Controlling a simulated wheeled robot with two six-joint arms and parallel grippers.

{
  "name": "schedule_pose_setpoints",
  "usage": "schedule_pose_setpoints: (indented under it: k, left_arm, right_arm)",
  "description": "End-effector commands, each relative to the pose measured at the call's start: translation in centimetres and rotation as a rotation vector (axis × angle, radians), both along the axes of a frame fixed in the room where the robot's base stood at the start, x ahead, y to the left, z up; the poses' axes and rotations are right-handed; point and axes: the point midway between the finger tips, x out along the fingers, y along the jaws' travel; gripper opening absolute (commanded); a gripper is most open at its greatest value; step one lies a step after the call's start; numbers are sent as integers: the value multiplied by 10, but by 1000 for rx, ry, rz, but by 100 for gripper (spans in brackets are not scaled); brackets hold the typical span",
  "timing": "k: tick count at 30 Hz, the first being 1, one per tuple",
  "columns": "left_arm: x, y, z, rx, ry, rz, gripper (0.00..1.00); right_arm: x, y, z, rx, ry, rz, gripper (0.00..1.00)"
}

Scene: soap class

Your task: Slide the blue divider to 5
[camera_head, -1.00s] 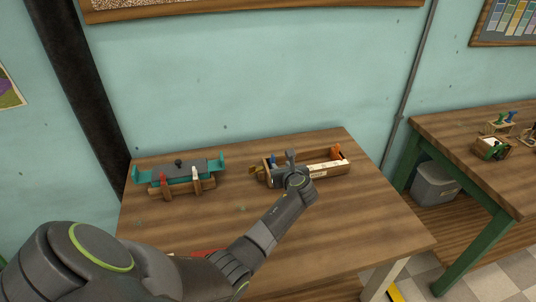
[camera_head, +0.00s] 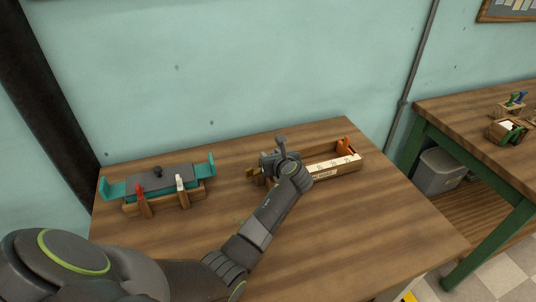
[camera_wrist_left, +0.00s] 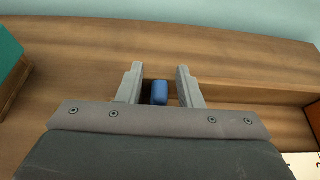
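The long wooden box (camera_head: 345,172) with a pale numbered strip (camera_head: 335,163) stands at the back right of the near table. Its numbers are too small to read. The blue divider (camera_wrist_left: 159,92) shows in the left wrist view between my left gripper's fingers, with a gap on each side. My left gripper (camera_wrist_left: 160,85) is open around it. In the head view my left gripper (camera_head: 268,160) is over the left end of the box and hides the divider. My right gripper is not in view.
A teal and grey fixture (camera_head: 160,181) with a red and a white lever stands to the left on the table. An orange piece (camera_head: 345,146) is at the box's right end. The table front is clear. A second table with small objects stands at right.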

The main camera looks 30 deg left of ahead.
Motion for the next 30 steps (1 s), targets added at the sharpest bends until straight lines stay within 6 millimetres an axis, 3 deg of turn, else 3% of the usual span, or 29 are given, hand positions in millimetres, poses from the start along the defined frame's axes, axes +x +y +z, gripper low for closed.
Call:
schedule_pose_setpoints:
  k: [8, 15, 24, 30]
  left_arm:
    - [0, 0, 0, 0, 0, 0, 31]
    - [0, 0, 0, 1, -1, 0, 0]
    - [1, 0, 0, 1, -1, 0, 0]
    - [15, -12, 1, 1, 0, -1, 0]
  right_arm:
    - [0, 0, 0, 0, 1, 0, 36]
    - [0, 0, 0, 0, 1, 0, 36]
    - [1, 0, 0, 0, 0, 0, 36]
    - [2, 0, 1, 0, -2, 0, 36]
